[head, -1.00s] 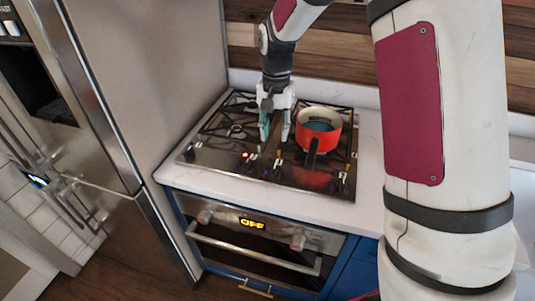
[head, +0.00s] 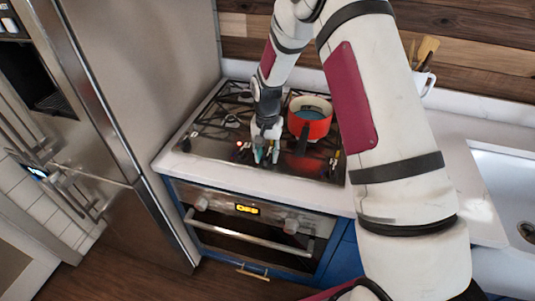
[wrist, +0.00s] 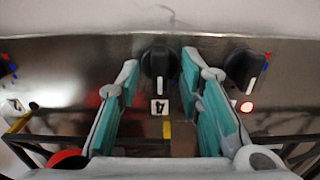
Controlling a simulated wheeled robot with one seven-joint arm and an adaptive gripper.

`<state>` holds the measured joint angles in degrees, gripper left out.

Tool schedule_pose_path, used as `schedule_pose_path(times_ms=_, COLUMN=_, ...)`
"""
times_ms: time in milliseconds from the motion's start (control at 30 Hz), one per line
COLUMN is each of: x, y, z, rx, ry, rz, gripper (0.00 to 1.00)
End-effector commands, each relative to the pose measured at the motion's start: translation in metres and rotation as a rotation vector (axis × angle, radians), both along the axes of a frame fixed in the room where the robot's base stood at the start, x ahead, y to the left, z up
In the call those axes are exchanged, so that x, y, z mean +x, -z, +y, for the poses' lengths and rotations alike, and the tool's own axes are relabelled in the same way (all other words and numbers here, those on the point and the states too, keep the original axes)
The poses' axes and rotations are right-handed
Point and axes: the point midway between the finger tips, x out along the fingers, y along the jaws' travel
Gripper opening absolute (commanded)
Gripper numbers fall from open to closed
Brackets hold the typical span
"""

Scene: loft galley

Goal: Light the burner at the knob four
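In the wrist view a dark knob (wrist: 157,62) with a white pointer line stands beside a tag (wrist: 159,107) reading 4. My gripper (wrist: 160,72) is open, one teal-padded finger on each side of this knob. Gaps show between the pads and the knob; I cannot tell if either touches. In the head view my gripper (head: 266,154) is low over the front strip of the cooktop (head: 206,145), and it hides most of knob four. No flame is visible.
A red pot (head: 311,127) stands on the cooktop just right of my gripper, its dark handle toward the front. Another knob (wrist: 243,70) has a lit red light (wrist: 246,106) beside it. A fridge (head: 160,80) is left and a sink (head: 505,190) right.

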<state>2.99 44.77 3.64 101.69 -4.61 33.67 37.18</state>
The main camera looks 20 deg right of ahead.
Motion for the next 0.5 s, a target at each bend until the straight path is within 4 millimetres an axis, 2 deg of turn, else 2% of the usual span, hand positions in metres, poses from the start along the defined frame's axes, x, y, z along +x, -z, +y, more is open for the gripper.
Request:
schedule_pose_path(times_ms=267, x=0.0002, y=0.0022, z=-0.0001, rx=0.000, ry=0.000, rz=0.000, gripper=0.33)
schedule_pose_path(times_ms=300, x=0.0002, y=0.0022, z=-0.0001, rx=0.000, ry=0.000, rz=0.000, gripper=0.31)
schedule_pose_path(times_ms=433, x=0.0001, y=0.0020, z=-0.0001, rx=0.000, ry=0.000, rz=0.000, gripper=0.02)
schedule_pose_path(times_ms=500, x=0.0001, y=0.0020, z=-0.0001, rx=0.000, ry=0.000, rz=0.000, gripper=0.00)
